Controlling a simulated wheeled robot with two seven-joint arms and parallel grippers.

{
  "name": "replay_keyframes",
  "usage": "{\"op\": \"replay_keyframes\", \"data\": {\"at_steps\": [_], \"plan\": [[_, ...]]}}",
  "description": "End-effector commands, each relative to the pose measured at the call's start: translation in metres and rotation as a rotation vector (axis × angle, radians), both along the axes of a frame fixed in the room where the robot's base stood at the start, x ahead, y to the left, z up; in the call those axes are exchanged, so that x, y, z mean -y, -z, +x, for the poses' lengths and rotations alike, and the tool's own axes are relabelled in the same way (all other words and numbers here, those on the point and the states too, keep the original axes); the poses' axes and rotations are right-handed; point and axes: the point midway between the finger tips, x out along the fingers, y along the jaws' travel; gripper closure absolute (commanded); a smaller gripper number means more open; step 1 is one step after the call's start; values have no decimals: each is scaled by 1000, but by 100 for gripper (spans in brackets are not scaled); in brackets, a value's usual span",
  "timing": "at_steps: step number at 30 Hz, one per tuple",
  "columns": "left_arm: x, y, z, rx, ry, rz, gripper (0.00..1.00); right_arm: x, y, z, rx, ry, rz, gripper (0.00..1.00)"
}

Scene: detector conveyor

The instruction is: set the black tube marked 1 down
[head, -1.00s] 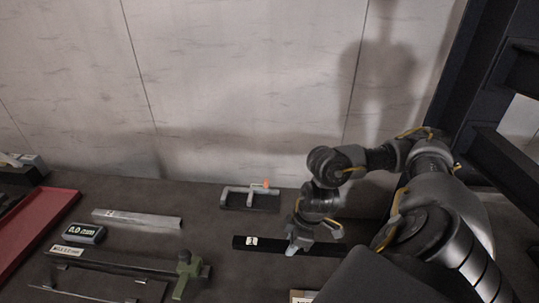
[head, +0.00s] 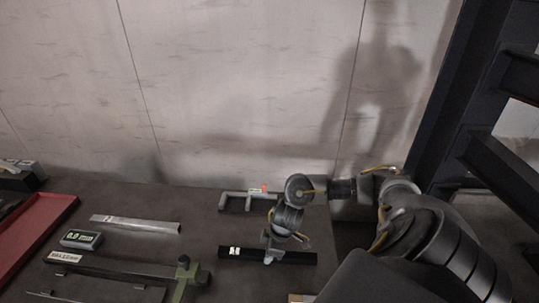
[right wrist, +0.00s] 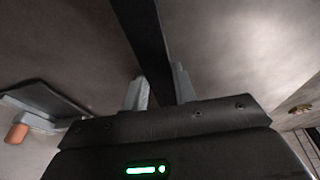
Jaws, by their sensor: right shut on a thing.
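The black tube marked 1 (head: 237,252) is a long dark bar with a white label near its left end. It lies roughly left to right over the dark table in the head view, and I cannot tell whether it touches the surface. My right gripper (head: 270,258) comes down on it near its middle. In the right wrist view the tube (right wrist: 149,45) passes between the two fingers of the right gripper (right wrist: 160,90), which are shut on it. My left gripper is not in view.
A grey clamp-like fixture (head: 236,208) stands just behind the tube. A wall (head: 230,90) stands behind the table (head: 205,235).

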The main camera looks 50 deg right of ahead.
Motion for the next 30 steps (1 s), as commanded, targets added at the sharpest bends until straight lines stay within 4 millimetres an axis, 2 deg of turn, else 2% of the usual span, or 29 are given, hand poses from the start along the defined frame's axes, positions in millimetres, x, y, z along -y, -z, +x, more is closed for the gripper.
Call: {"op": "replay_keyframes", "data": {"at_steps": [11, 12, 17, 25, 30], "plan": [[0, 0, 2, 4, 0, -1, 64, 0, 3, 1, 3, -1, 1, 100], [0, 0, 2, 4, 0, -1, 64, 0, 5, 0, 1, -1, 0, 72], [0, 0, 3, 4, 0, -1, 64, 0, 4, 0, 2, -1, 0, 51], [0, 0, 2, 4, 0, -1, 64, 0, 3, 0, 2, -1, 0, 51], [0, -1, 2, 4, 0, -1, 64, 3, -11, -2, 4, -2, -2, 51]]}}
